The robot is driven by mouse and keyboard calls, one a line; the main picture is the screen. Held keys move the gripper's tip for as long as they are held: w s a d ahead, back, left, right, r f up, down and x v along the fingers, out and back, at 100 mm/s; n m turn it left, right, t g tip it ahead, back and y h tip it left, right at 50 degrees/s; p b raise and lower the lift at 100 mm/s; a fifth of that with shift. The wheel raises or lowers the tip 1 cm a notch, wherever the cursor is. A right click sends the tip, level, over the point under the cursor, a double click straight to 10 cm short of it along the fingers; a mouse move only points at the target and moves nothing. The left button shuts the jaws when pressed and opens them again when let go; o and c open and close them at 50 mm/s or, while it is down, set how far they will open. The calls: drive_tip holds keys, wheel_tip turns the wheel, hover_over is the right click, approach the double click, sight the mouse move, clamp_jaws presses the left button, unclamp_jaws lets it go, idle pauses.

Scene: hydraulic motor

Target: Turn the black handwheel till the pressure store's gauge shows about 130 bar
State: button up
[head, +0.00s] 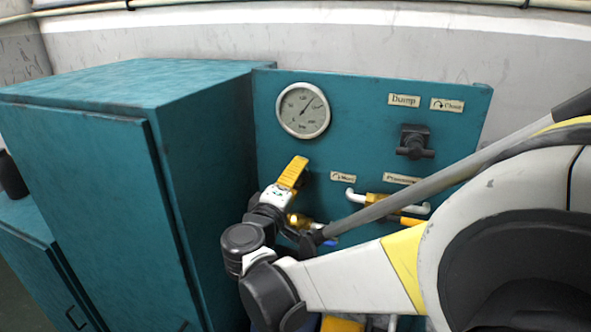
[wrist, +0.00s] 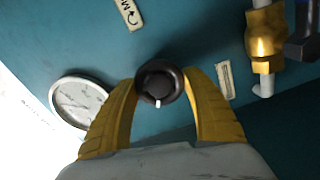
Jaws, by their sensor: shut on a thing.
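The pressure gauge (head: 303,110) is round with a white face and sits at the upper left of the teal panel. Its needle points up and to the right; the numbers are too small to read surely. Part of the gauge (wrist: 82,100) also shows in the wrist view. My gripper (head: 297,168) has yellow fingers and is at the panel below the gauge. In the wrist view, the black handwheel (wrist: 156,84) with a small white mark sits between the fingertips of my gripper (wrist: 160,86), which is shut on it. In the head view my gripper hides the handwheel.
The teal panel (head: 360,120) carries a black valve handle (head: 415,142) under the "Dump" label (head: 404,100). A brass valve with white pipe (head: 352,196) is right of my gripper. A teal cabinet (head: 90,150) stands close on the left.

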drive_tip(key=o, duration=1.2)
drive_tip(key=shift+s, duration=0.1)
drive_tip(key=v, duration=1.2)
